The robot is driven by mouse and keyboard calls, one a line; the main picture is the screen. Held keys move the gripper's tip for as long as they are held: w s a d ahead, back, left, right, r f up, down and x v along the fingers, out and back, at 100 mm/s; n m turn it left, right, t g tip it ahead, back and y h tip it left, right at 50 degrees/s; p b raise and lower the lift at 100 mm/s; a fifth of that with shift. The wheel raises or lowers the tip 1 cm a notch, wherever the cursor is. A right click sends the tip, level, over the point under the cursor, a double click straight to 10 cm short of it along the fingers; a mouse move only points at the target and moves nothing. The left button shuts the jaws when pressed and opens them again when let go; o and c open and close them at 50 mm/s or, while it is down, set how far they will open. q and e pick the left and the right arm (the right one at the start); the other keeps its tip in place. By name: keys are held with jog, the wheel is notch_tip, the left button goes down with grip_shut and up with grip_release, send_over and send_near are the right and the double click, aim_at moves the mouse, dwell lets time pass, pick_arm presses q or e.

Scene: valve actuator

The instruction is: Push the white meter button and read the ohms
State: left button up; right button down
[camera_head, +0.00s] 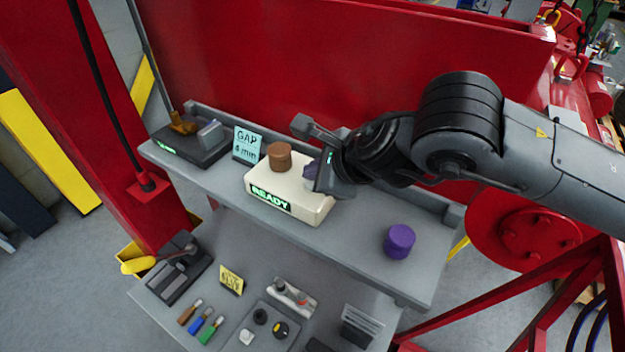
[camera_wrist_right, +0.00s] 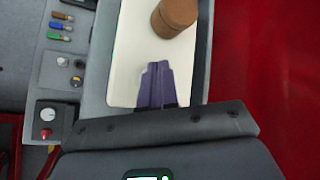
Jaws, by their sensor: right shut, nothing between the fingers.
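A white button (camera_head: 246,337) sits on a grey panel (camera_head: 262,330) on the lower shelf, next to dark knobs. It also shows small at the left of the wrist view (camera_wrist_right: 62,61). I cannot tell whether this panel is the meter, and I see no ohms reading. A cream box (camera_head: 312,208) on the upper shelf has a green display (camera_head: 269,197) reading READY and a brown cylinder (camera_head: 280,155) on top. My right gripper (camera_head: 311,169) has purple fingers, shut and empty, over the cream box (camera_wrist_right: 125,60), beside the cylinder. I cannot tell whether they touch it.
A purple cylinder (camera_head: 399,241) stands right of the cream box. A card (camera_head: 247,144) reading GAP 4 mm and a dark device (camera_head: 188,146) stand left. A red wall (camera_head: 340,70) rises behind.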

jog(key=shift+f, duration=0.3)
jog(key=shift+r, duration=0.2)
dwell(0.3)
jog(key=shift+r+p, duration=0.3)
jog(key=shift+r, duration=0.45)
jog(key=shift+r+p, duration=1.65)
jog(key=shift+r, duration=0.85)
